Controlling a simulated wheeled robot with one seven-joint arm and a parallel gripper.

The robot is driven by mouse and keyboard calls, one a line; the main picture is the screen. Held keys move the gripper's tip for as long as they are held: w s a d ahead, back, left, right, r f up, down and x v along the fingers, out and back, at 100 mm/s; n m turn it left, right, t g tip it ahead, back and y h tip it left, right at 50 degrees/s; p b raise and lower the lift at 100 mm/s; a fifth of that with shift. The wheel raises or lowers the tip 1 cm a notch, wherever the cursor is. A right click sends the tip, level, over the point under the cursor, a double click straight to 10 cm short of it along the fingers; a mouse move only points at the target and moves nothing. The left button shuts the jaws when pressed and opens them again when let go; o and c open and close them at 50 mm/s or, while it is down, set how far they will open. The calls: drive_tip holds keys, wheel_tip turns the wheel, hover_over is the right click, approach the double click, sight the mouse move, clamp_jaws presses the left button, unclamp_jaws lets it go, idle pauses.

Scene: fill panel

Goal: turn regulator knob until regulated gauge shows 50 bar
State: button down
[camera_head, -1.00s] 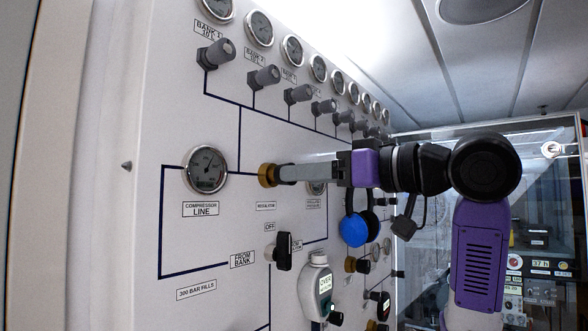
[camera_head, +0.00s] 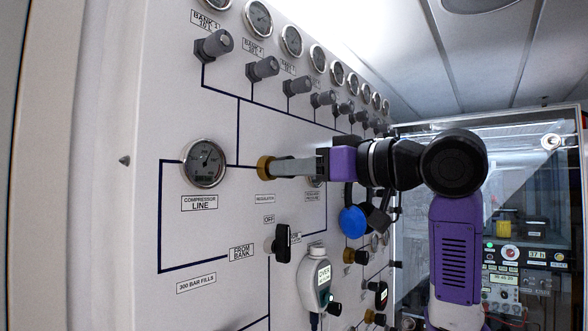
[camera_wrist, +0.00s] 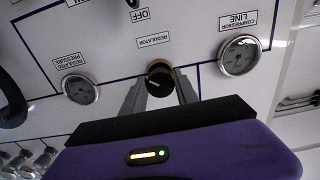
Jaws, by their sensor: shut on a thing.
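The regulator knob (camera_wrist: 159,83) is black with a brass collar and a white mark, under the "REGULATOR" label in the wrist view. In the head view its brass collar (camera_head: 265,169) shows at the panel. My gripper (camera_wrist: 160,92) is shut on the knob, one grey finger on each side; in the head view my gripper (camera_head: 280,168) reaches it from the right. The regulated pressure gauge (camera_wrist: 79,90) is beside the knob in the wrist view, its reading too small to tell. In the head view my gripper mostly hides this gauge (camera_head: 316,182).
The compressor line gauge (camera_head: 204,164) is left of the knob. Bank gauges and grey valves (camera_head: 263,69) run along the panel top. A black selector switch (camera_head: 282,240) and a grey handheld meter (camera_head: 312,285) sit below. A blue round thing (camera_head: 353,220) hangs near my arm.

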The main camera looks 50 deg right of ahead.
drive_tip(key=shift+n+b, duration=0.8)
drive_tip(key=shift+n, duration=1.3)
drive_tip(key=c, duration=1)
unclamp_jaws()
drive_tip(key=shift+o, duration=0.2)
drive_tip(key=shift+s+d, duration=0.1)
drive_tip(key=shift+s, duration=0.05)
drive_tip(key=s+b, duration=0.2)
drive_tip(key=s, duration=0.5)
drive_tip(key=shift+s, duration=0.3)
drive_tip(key=shift+d, duration=0.1)
